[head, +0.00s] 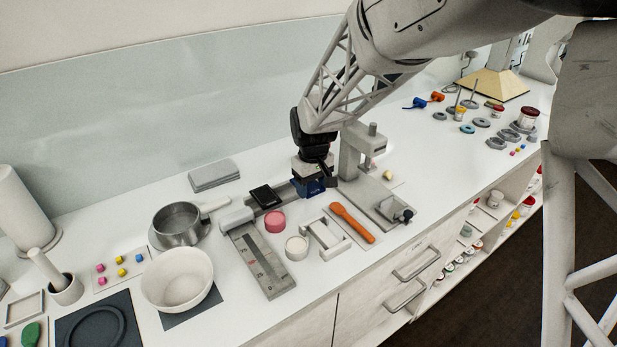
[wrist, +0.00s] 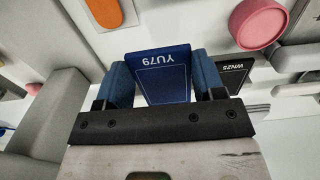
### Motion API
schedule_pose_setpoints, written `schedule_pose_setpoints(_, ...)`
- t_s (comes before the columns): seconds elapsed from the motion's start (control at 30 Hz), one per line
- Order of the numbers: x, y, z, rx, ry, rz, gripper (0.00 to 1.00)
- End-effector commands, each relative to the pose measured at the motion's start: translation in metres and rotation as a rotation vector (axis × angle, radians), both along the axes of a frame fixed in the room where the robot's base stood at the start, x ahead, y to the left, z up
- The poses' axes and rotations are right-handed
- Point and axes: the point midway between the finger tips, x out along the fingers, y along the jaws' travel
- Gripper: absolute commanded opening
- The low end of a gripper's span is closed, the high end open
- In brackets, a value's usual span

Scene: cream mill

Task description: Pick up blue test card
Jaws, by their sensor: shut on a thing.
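In the head view my gripper (head: 309,186) is at the middle of the counter, just left of the grey press stand; the card is hard to tell apart from the blue fingers there. A black card marked WNZ5 (wrist: 232,72) lies beside the right finger; it also shows in the head view (head: 266,196). I cannot tell how far the blue card is above the counter.
The grey press stand (head: 361,150) stands close on the right. A pink-topped jar (head: 275,221), a white jar (head: 296,248), a white block frame (head: 324,240) and an orange spatula (head: 353,222) are in front. A steel pan (head: 178,224) and white bowl (head: 177,279) stand left.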

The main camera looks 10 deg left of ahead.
Motion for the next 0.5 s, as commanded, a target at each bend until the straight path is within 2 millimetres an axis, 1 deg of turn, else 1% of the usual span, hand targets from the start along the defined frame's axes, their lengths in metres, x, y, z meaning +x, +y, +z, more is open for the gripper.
schedule_pose_setpoints(0.03, -0.008, -0.004, 0.001, 0.000, 0.000, 0.000, 0.40)
schedule_pose_setpoints(0.2, -0.033, -0.016, 0.003, -0.001, 0.001, 0.000, 0.40)
schedule_pose_setpoints(0.5, -0.065, -0.031, 0.007, 0.000, 0.000, 0.000, 0.40)
